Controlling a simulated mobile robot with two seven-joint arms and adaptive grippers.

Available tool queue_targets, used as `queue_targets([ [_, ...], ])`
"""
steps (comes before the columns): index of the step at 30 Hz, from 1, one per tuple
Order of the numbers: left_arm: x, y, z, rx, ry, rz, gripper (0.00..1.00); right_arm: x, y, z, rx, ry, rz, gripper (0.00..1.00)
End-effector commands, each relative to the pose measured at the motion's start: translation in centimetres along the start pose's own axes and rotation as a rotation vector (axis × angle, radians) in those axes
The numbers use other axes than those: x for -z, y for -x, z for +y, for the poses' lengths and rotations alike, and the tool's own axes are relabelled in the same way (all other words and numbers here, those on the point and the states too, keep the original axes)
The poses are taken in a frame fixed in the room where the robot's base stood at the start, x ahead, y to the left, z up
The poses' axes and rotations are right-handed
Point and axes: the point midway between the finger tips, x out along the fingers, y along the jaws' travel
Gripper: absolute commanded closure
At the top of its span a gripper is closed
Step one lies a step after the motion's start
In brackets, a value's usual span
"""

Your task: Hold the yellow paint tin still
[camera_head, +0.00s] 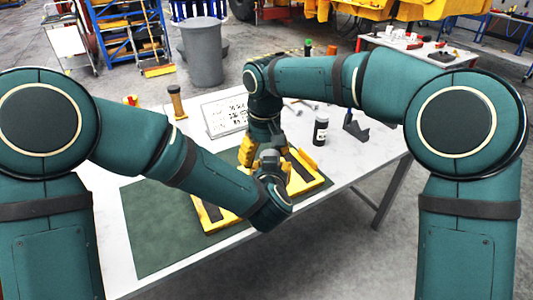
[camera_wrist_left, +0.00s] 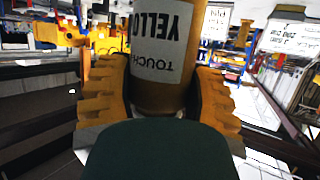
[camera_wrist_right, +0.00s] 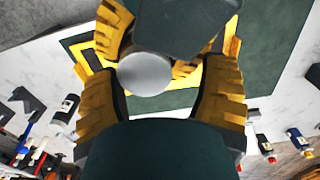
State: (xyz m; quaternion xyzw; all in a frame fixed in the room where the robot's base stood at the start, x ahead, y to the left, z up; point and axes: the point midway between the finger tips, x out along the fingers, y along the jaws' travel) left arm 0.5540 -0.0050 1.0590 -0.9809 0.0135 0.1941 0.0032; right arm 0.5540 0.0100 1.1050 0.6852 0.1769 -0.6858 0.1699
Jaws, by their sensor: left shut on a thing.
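The yellow paint tin (camera_wrist_left: 160,92) stands between the fingers of my left gripper (camera_wrist_left: 165,105), which is shut on its sides. Its white label shows upside down in the left wrist view. In the right wrist view its round grey top (camera_wrist_right: 145,74) shows between the fingers of my right gripper (camera_wrist_right: 160,100). Those fingers are spread wide, with a gap on the right side of the top. In the head view both grippers meet over the green mat (camera_head: 150,225), and my arms hide most of the tin.
Yellow castings with dark strips (camera_head: 303,174) lie on the mat beneath my grippers. The mat's near left part is clear.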

Motion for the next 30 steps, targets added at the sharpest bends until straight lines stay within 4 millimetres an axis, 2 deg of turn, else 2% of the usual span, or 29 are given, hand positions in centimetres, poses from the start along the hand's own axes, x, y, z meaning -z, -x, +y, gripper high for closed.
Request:
queue_targets([
  [8, 0.0, -0.1, -0.3, 0.008, 0.003, 0.001, 1.00, 0.0, 0.3, 0.3, -0.004, -0.006, 0.000, 0.29],
  [16, 0.0, -0.1, -0.4, 0.011, 0.004, 0.000, 1.00, 0.0, 3.6, 0.4, -0.005, -0.007, 0.001, 0.29],
  [20, 0.0, -0.1, -0.4, 0.012, 0.004, 0.000, 1.00, -0.1, 4.4, 0.4, -0.005, -0.007, -0.001, 0.29],
  [21, 0.0, -0.1, -0.4, 0.012, 0.004, 0.000, 1.00, -0.1, 4.5, 0.4, -0.005, -0.008, -0.002, 0.23],
  [23, 0.0, -0.1, -0.5, 0.012, 0.004, 0.000, 1.00, -0.1, 4.6, 0.4, -0.006, -0.015, -0.003, 0.23],
  [26, 0.0, -0.1, -0.5, 0.012, 0.004, 0.000, 1.00, -0.1, 4.9, 0.5, -0.008, -0.074, -0.003, 0.23],
  [30, 0.0, -0.1, -0.5, 0.012, 0.005, 0.000, 1.00, 0.0, 5.6, 0.6, -0.013, -0.256, -0.004, 0.23],
])
